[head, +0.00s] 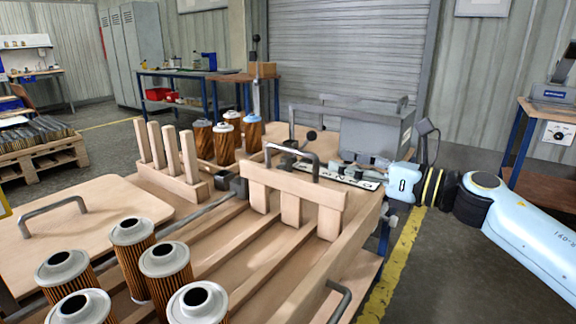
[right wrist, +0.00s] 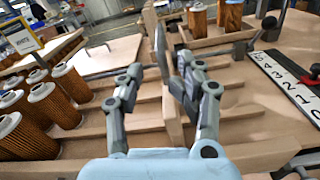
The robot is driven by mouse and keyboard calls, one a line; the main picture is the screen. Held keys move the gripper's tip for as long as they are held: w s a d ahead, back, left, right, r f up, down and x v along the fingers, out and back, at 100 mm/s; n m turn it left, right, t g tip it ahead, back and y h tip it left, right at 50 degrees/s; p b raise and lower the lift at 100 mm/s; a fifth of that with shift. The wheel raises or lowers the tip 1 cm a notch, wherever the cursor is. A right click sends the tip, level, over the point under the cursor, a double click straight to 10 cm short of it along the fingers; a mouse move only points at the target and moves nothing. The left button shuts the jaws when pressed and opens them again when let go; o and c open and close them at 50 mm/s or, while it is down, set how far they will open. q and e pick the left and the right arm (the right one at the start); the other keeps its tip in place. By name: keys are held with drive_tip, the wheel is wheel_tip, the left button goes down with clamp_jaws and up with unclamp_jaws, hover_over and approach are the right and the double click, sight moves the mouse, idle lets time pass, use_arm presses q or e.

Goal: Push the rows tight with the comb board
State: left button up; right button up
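The comb board (head: 292,188) is a pale wooden board with several blunt teeth and a grey bar handle (head: 291,146). It stands upright across the wooden lanes (head: 215,262). Several orange pleated filter cartridges with grey caps (head: 131,232) stand at the near left in the lanes, apart from the comb; they also show in the right wrist view (right wrist: 66,82). My right gripper (right wrist: 158,78) is open, with its fingers on either side of the comb board's edge and handle; contact cannot be told. In the head view it reaches in from the right. My left gripper is not in view.
More cartridges (head: 223,146) stand in a wooden tray behind the comb. A rack of upright wooden pegs (head: 173,158) stands left of it. A numbered scale strip (right wrist: 288,82) and grey box (head: 377,135) lie to the right. A handled wooden panel (head: 92,212) is at left.

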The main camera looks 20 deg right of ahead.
sight(309, 156)
drive_tip(key=x, duration=1)
drive_tip(key=shift+w+a, duration=0.15)
clamp_jaws()
